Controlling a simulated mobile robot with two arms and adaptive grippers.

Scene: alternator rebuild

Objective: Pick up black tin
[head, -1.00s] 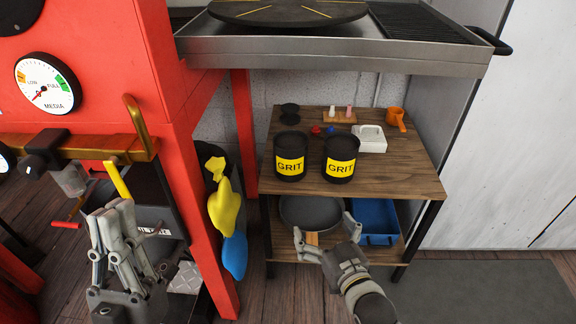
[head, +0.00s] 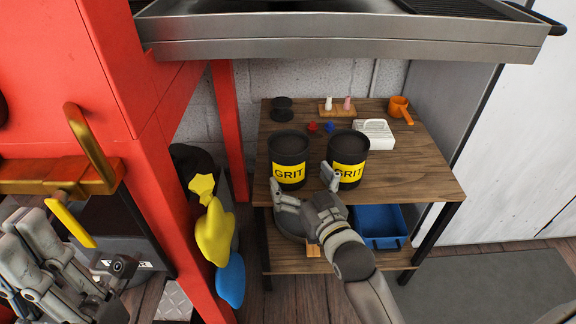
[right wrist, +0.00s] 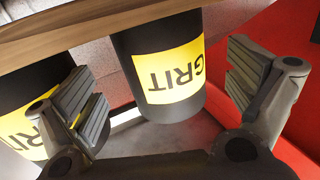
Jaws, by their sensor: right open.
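Two black tins with yellow GRIT labels stand upright side by side on the wooden shelf top, a left tin (head: 288,160) and a right tin (head: 346,158). My right gripper (head: 305,188) is open and empty at the shelf's front edge, just in front of the tins. In the right wrist view the left tin (right wrist: 160,68) appears between the spread fingers (right wrist: 165,95), apart from them. The right tin (right wrist: 28,105) is partly behind one finger there. My left gripper (head: 45,255) is at the lower left, partly cut off, and its opening is unclear.
Behind the tins on the wooden shelf (head: 425,175) are a small black spool-shaped thing (head: 282,109), red and blue pieces, a white box (head: 374,134) and an orange cup (head: 400,109). A metal tray (head: 350,38) overhangs the back. A red post (head: 229,130) stands left.

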